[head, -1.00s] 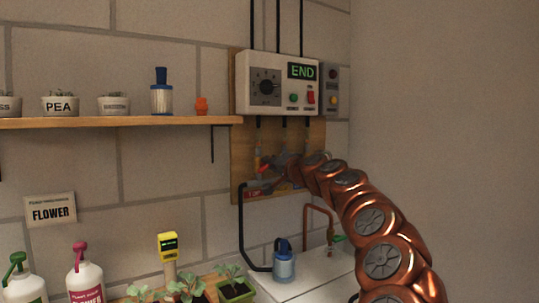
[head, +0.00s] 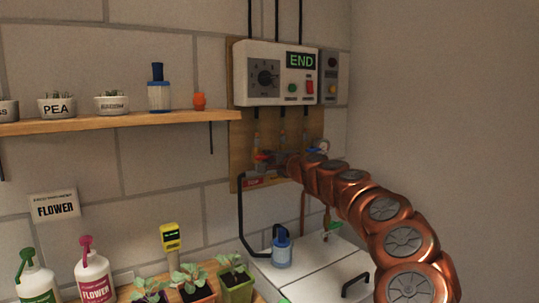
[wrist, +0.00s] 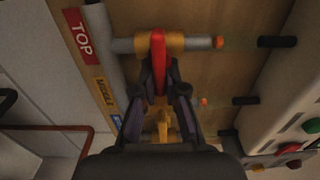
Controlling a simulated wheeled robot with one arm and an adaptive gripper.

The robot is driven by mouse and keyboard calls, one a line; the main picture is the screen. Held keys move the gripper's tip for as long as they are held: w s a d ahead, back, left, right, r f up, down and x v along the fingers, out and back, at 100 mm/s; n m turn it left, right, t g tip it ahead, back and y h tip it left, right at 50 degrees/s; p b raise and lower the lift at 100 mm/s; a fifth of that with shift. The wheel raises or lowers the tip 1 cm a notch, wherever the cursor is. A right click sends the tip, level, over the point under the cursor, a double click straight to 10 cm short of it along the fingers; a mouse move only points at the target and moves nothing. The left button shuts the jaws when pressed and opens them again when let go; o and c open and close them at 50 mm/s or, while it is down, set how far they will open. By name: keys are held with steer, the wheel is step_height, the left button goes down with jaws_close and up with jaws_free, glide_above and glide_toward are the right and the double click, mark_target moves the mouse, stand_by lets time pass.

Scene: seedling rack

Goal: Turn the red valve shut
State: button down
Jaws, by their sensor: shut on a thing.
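The red valve handle (wrist: 158,55) stands crosswise to its grey pipe (wrist: 198,42) at a brass-coloured valve body (wrist: 175,43) in the wrist view. My gripper (wrist: 160,72) is shut on the handle, with a dark finger on each side of it. A red label reading TOP (wrist: 80,35) is beside this pipe. In the head view my arm reaches the wooden valve board (head: 237,150), and the gripper and most of the valve are hidden or too small to make out.
A wooden shelf (head: 120,121) with labelled pots is at left. Below are seedling pots (head: 237,290), spray bottles (head: 94,282) and a blue container (head: 282,250). An orange fitting (wrist: 163,125) lies behind my gripper.

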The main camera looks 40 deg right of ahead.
stand_by(0.4)
steer(key=c, duration=1.2)
jaws_free()
steer(key=shift+s+a, duration=0.2)
steer(key=shift+s, duration=2.8)
steer(key=shift+s+a, duration=0.15)
steer(key=shift+s, duration=2.85)
